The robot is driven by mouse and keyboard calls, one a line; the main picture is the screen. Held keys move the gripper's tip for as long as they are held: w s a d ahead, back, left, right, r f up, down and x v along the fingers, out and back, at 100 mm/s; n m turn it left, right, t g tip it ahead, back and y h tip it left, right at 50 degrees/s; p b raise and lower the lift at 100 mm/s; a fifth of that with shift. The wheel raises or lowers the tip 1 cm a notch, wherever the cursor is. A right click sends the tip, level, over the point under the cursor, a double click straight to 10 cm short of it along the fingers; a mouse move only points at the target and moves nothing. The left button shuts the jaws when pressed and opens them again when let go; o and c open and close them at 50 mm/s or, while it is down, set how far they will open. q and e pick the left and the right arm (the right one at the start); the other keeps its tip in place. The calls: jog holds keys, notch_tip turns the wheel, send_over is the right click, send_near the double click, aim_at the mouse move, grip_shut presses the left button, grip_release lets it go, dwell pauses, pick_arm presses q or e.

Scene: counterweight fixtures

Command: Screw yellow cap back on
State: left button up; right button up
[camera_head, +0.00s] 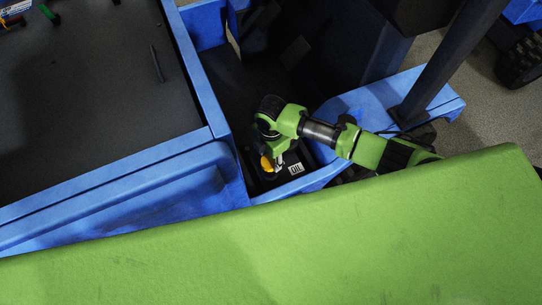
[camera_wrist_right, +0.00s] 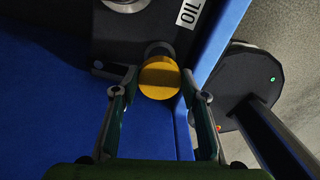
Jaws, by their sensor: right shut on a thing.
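The yellow cap (camera_head: 267,163) is small and round. It also shows in the right wrist view (camera_wrist_right: 159,80), between the two fingers of my right gripper (camera_wrist_right: 160,88). My right gripper, also in the head view (camera_head: 277,160), is shut on the cap at its sides. A dark cylindrical neck (camera_wrist_right: 159,49) shows just behind the cap, on a black oil tank (camera_wrist_right: 120,45) with a white "OIL" label (camera_wrist_right: 189,13). The cap covers part of the neck, so I cannot tell whether they touch. My left gripper is not in view.
Blue frame walls (camera_head: 205,95) border the recess around the tank. A blue panel (camera_wrist_right: 215,50) runs close by the right finger. A dark post (camera_head: 455,60) stands to the right. A grey tray floor (camera_head: 90,95) holds a thin dark rod (camera_head: 157,64).

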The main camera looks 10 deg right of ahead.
aim_at(271, 160)
jog(key=o, duration=1)
notch_tip(271, 160, up, 12)
jog(key=shift+f, duration=0.1)
